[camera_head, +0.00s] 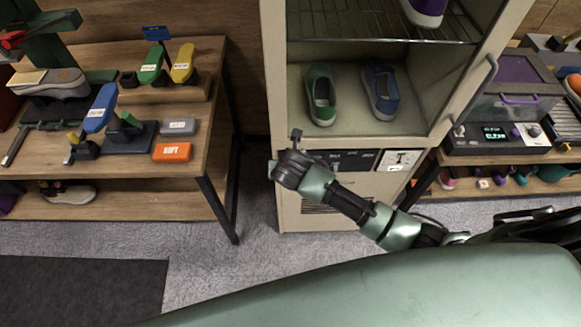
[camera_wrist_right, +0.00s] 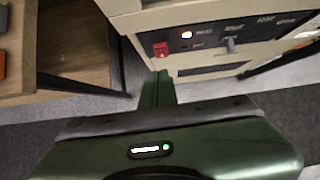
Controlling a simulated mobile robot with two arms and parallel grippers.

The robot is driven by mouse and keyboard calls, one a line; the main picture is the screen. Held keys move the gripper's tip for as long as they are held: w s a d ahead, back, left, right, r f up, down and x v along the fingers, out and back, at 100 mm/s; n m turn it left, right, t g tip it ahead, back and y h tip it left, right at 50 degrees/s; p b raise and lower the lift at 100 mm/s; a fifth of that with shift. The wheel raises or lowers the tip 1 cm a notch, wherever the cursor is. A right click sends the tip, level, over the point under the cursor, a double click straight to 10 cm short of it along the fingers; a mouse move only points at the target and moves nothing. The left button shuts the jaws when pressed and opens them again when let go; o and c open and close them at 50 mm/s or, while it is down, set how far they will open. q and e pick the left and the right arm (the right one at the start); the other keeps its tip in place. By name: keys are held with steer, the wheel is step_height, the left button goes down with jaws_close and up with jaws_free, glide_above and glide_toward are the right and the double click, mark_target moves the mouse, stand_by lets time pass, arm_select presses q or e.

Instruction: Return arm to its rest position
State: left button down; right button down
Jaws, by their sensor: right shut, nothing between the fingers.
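My right arm reaches in from the right in the head view, in front of the lower part of an open cream cabinet (camera_head: 272,90). My right gripper (camera_head: 296,135) is at the left end of the cabinet's control panel (camera_head: 350,160). In the right wrist view the right gripper (camera_wrist_right: 160,78) has its fingers together with nothing between them. The panel there shows a red switch (camera_wrist_right: 160,48) just beyond the fingertips and a lit indicator (camera_wrist_right: 187,34). I cannot tell whether the fingertips touch the cabinet. My left gripper is not in view.
A green shoe (camera_head: 321,95) and a blue shoe (camera_head: 381,92) stand inside the cabinet. A machine with a lit display (camera_head: 495,133) stands on the right. Grey floor (camera_head: 200,260) lies clear between.

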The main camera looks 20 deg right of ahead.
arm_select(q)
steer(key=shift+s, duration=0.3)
arm_select(e)
steer(key=shift+w+d+f, duration=0.1)
steer(key=shift+w+d, duration=0.05)
